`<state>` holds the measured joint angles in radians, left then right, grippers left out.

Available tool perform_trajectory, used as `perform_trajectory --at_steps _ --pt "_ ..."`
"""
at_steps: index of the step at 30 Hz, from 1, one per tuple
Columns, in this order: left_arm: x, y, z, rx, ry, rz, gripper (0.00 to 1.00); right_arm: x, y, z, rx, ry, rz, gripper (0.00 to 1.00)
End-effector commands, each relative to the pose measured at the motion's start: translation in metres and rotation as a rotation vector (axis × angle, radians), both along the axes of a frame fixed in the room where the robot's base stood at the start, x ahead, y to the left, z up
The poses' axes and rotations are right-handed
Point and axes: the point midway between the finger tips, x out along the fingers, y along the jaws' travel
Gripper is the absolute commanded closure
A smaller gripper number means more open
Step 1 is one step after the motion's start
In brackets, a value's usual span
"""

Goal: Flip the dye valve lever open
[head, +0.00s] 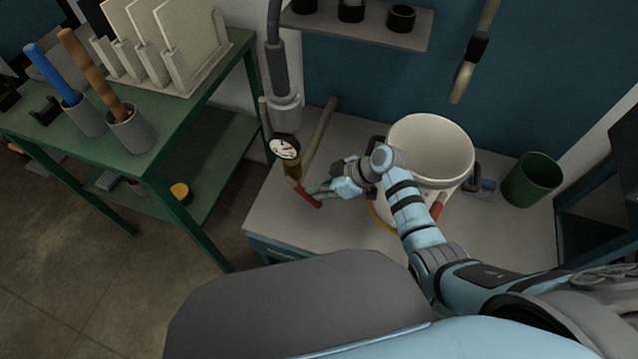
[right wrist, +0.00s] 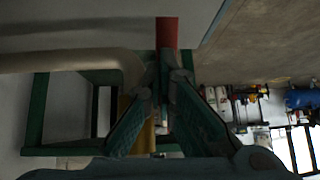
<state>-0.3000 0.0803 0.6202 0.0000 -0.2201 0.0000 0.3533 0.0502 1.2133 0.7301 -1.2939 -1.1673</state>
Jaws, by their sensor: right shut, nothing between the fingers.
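The dye valve's red lever (head: 304,195) sticks out toward the front right from a brass valve body (head: 291,170) under a round white gauge (head: 284,147). My right gripper (head: 318,190) is shut and empty, with its fingertips close beside the lever on its right. In the right wrist view the red lever (right wrist: 167,34) shows just beyond the fingertips (right wrist: 167,80). Whether they touch it I cannot tell. Part of the brass body (right wrist: 138,125) shows behind the fingers. My left gripper is not in view.
A pale pipe (head: 320,133) runs behind the valve. A large cream bucket (head: 432,145) stands right of my right gripper, and a green bin (head: 532,180) farther right. A green table (head: 130,165) stands left. The grey counter (head: 275,215) is bare in front of the lever.

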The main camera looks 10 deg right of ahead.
Motion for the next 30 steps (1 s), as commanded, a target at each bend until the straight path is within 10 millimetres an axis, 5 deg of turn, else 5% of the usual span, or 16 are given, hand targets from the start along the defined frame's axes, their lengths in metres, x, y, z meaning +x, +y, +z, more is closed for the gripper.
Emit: perform_trajectory --at_steps 15,30 --pt "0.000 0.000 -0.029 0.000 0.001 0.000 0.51 0.010 0.012 -0.036 0.000 0.002 -0.014 1.00" --pt "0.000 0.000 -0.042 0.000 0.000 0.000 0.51 0.019 0.026 -0.046 -0.001 0.002 -0.013 1.00"
